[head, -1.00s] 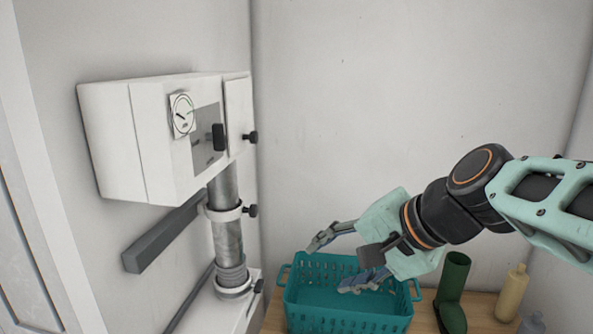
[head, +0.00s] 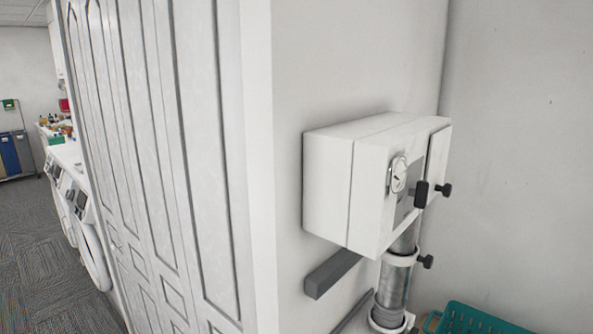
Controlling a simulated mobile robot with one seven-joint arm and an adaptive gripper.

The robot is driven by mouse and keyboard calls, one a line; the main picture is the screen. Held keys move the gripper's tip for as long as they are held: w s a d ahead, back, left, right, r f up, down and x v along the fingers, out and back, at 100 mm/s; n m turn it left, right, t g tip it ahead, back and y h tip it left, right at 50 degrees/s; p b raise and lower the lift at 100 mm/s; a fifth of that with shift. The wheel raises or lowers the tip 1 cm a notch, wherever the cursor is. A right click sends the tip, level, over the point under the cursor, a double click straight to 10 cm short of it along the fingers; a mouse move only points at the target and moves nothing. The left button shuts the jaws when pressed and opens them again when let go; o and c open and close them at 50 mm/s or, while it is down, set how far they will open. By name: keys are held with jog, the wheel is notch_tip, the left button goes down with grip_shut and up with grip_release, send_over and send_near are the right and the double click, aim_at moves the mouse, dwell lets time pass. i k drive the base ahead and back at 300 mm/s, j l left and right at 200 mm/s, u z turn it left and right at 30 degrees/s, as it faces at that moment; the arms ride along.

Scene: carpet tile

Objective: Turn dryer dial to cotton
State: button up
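No dryer dial can be made out in the head view. White front-loading machines (head: 92,255) with dark angled panels (head: 72,192) stand in a row at the far left, partly hidden by a panelled door. Whether one of them is the dryer cannot be told, and any dial on them is too small to see. A white wall box (head: 365,180) with a small round gauge (head: 398,178) and a black knob (head: 421,194) on its front is on the wall at right. My gripper is out of view.
A tall white panelled door (head: 165,150) stands left of centre. Grey carpet floor (head: 45,270) is open at the lower left. A metal pipe (head: 393,285) hangs under the box. A teal basket (head: 480,318) sits at the bottom right. Bins (head: 12,153) stand far left.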

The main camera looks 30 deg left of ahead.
aim_at(69, 194)
jog(key=u, duration=2.35)
jog(key=j+u, duration=0.2)
jog(key=i+j+u, duration=0.2)
jog(key=i+j, duration=0.6)
jog(key=i, duration=0.25)
jog(key=i+j, duration=0.2)
jog(key=i, duration=1.5)
jog(key=i+z, duration=0.1)
jog(key=i, duration=1.1)
jog(key=i+z, duration=0.35)
jog(key=i, duration=0.8)
